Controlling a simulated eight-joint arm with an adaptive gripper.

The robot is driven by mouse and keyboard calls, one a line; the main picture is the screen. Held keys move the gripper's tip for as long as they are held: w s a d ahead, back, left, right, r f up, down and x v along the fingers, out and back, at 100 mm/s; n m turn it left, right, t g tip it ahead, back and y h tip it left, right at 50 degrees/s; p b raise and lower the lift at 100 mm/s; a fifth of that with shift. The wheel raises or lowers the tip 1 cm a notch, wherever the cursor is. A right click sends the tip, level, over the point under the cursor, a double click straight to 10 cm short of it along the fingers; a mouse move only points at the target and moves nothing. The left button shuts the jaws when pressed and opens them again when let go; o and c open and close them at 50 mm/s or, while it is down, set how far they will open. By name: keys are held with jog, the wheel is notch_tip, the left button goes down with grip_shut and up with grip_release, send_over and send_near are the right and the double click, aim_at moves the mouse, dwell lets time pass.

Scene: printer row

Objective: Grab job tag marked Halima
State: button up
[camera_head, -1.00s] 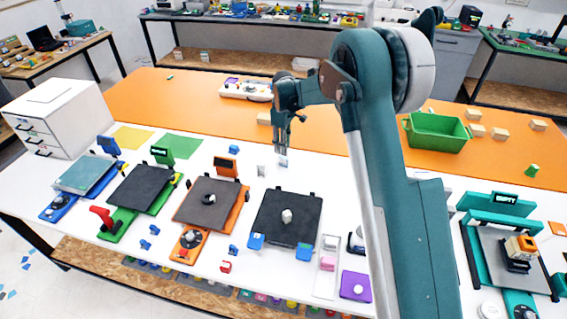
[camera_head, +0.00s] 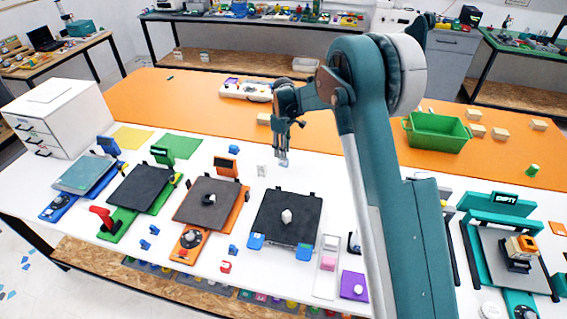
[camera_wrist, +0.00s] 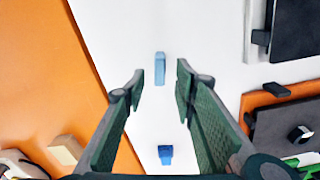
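Two small tags stand on the white table top near my gripper. One pale tag (camera_head: 262,170) is just left of my gripper in the head view. A light blue tag (camera_wrist: 160,68) lies between my fingertips in the wrist view; in the head view its place is mostly hidden by the fingers. A darker blue piece (camera_wrist: 165,155) shows lower in the wrist view. No name can be read on any of them, so I cannot tell which is marked Halima. My gripper (camera_head: 283,160) points down, open, with a gap on both sides of the light blue tag.
The black bed (camera_head: 288,205) of a printer lies just in front of my gripper. An orange printer (camera_head: 210,200) is to its left. Behind are the orange mat (camera_head: 190,95), a white power strip (camera_head: 245,92) and a wooden block (camera_head: 264,119). A green bin (camera_head: 437,133) stands right.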

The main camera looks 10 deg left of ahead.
aim_at(284, 162)
jog(key=shift+f, duration=0.1)
jog(key=shift+f, duration=2.5)
jog(key=shift+c, duration=0.7)
jog(key=c, duration=0.7)
